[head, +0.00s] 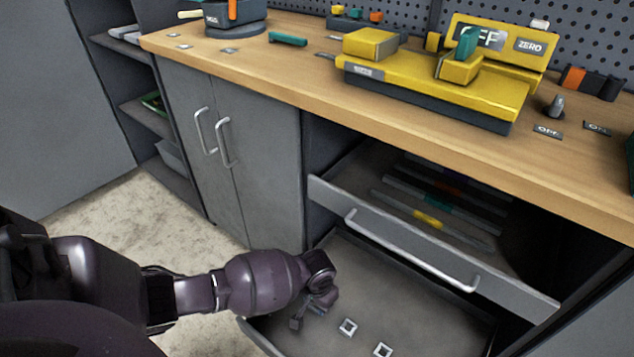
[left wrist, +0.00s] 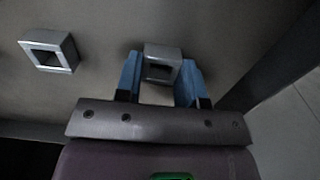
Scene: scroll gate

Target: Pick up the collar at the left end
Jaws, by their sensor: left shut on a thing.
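A small square metal collar (left wrist: 163,56) with an open middle sits between the blue fingers of my left gripper (left wrist: 160,80), which is shut on it. In the head view my left gripper (head: 314,312) is low over the left part of the open lower drawer (head: 365,285), and it hides that collar. Two more square collars show to its right in the drawer, a nearer-left one (head: 348,327) and another (head: 382,350). One of these also shows in the left wrist view (left wrist: 48,50). I cannot tell whether the held collar touches the drawer floor. My right gripper is out of view.
An open upper drawer (head: 430,250) with a bar handle (head: 410,257) overhangs the lower drawer's far side and holds several long strips. Above is the wooden worktop (head: 290,70) with a yellow device (head: 440,85). Closed cabinet doors (head: 240,150) stand left.

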